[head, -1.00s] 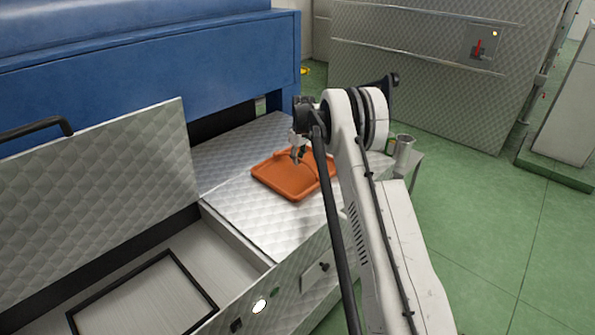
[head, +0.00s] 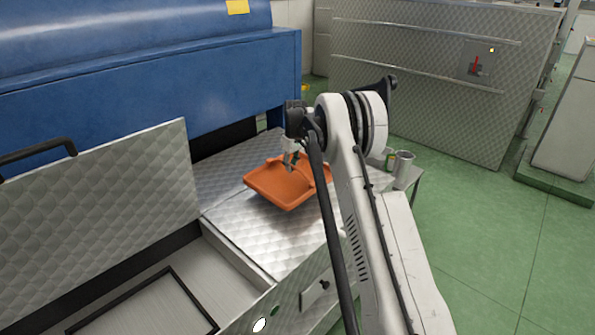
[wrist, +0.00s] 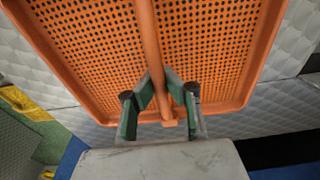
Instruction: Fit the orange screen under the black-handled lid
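The orange screen (head: 272,187) is a shallow perforated tray with a raised bar across its middle. It hangs slightly tilted just above the quilted metal top, with a shadow beneath it. My gripper (head: 289,166) is shut on that bar; in the wrist view the green-sided fingers (wrist: 166,84) close on both sides of it near one rim, and the screen (wrist: 215,45) fills the upper part. The black-handled lid (head: 110,190) stands open at the left, its black handle (head: 40,158) at the upper edge. Below it is an open bay with a black rectangular frame (head: 185,288) on its floor.
The quilted metal top (head: 235,228) lies between the bay and my arm. The blue machine housing (head: 150,85) rises behind. Green floor (head: 480,230) is clear at the right.

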